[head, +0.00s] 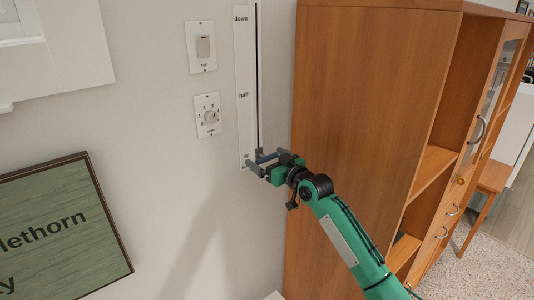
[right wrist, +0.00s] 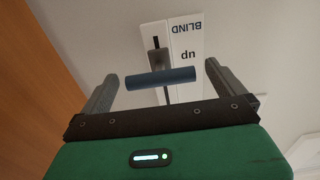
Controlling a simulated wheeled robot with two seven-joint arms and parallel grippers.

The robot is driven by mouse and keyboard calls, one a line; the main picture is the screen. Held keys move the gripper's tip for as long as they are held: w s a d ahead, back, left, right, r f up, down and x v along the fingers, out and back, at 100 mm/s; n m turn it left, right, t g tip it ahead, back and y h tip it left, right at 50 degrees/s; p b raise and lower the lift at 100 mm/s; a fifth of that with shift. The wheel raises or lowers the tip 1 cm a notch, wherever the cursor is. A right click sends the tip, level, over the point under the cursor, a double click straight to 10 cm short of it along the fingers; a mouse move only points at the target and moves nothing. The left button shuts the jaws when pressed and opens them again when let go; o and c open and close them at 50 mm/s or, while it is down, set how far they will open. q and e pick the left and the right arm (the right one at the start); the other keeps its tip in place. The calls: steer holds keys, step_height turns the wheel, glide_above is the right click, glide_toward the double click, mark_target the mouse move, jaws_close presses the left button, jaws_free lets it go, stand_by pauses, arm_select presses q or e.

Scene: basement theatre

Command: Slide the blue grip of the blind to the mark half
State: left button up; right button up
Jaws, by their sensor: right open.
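The blind's slider is a tall white strip (head: 242,60) on the wall with a dark slot beside its labels. It reads "down" at the top and "half" (head: 243,95) midway. The blue grip (right wrist: 160,78), a short dark-blue bar, sits at the slot's low end beside "up" (right wrist: 188,55), and shows small in the head view (head: 266,157). My right gripper (head: 265,160) is open at the grip. In the right wrist view the bar lies between the two spread fingers (right wrist: 168,88), with gaps at both ends. My left gripper is not in view.
A light switch (head: 202,47) and a numbered dial (head: 209,115) are on the wall left of the strip. A wooden cabinet (head: 365,100) stands close on the right. A green framed sign (head: 60,230) hangs at the lower left. Bare wall lies between.

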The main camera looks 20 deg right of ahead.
steer(key=shift+w+a, duration=0.2)
steer(key=shift+w, duration=0.2)
